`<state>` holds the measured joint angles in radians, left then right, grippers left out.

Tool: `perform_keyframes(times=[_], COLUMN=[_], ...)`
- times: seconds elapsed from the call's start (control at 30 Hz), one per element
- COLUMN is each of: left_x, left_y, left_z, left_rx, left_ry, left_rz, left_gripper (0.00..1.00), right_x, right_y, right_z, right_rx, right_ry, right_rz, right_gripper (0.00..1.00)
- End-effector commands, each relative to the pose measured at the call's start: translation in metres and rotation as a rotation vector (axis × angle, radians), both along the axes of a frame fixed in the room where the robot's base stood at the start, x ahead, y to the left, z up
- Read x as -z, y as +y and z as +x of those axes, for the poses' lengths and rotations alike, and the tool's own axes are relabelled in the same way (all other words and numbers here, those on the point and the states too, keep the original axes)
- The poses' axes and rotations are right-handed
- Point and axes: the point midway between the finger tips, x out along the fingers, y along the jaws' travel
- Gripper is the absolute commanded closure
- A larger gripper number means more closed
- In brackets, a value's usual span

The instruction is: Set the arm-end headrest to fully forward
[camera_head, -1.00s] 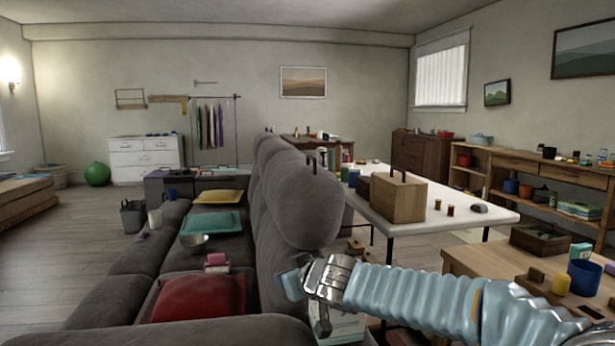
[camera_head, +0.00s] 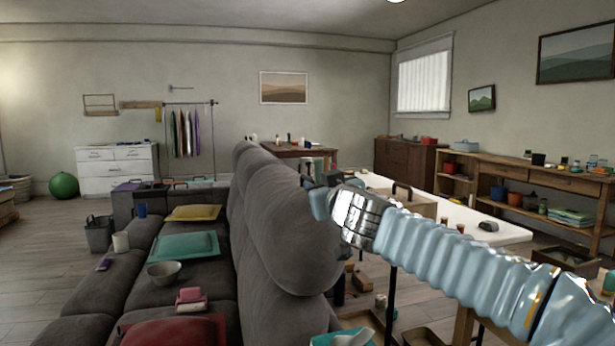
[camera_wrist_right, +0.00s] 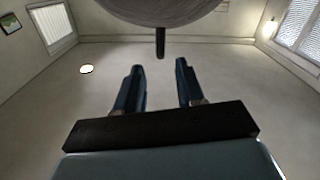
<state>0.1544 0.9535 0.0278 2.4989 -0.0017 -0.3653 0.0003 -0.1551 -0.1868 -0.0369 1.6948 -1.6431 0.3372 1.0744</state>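The grey sofa's near headrest (camera_head: 290,235) is a rounded cushion at the near end of the backrest, left of my right gripper. In the right wrist view, a grey rounded cushion (camera_wrist_right: 165,8) fills the top edge, and a short dark lever (camera_wrist_right: 160,42) sticks out from it. My right gripper (camera_head: 312,198) is beside the top of the headrest in the head view. Its two blue fingers also show in the wrist view (camera_wrist_right: 159,66), spread apart, with nothing gripped. The lever lines up with the gap, just beyond the fingertips. My left gripper is not in view.
The sofa seat holds a yellow cushion (camera_head: 193,213), a teal cushion (camera_head: 190,246), a bowl (camera_head: 164,273) and a red cushion (camera_head: 172,332). A white table (camera_head: 485,222) stands right of the sofa, behind my right arm. Open floor (camera_head: 50,255) lies to the left.

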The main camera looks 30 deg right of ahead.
Motion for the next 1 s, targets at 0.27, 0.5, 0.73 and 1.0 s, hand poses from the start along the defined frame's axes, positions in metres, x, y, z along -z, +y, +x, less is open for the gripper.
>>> perform_keyframes(times=[0.27,0.5,0.73,1.0], left_x=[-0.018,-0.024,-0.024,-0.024], left_y=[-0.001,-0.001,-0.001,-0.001], left_z=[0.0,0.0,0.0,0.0], left_rx=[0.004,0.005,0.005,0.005], left_ry=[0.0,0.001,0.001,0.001], left_rz=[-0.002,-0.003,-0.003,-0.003], left_gripper=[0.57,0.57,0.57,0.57], right_x=[-0.001,0.0,0.001,0.001], right_y=[-0.014,-0.02,-0.021,-0.021], right_z=[0.061,0.085,0.088,0.087], right_rx=[0.001,0.0,0.0,-0.001], right_ry=[0.004,0.002,0.001,0.001], right_rz=[-0.001,0.0,0.0,0.0], right_gripper=[0.62,0.62,0.62,0.91])
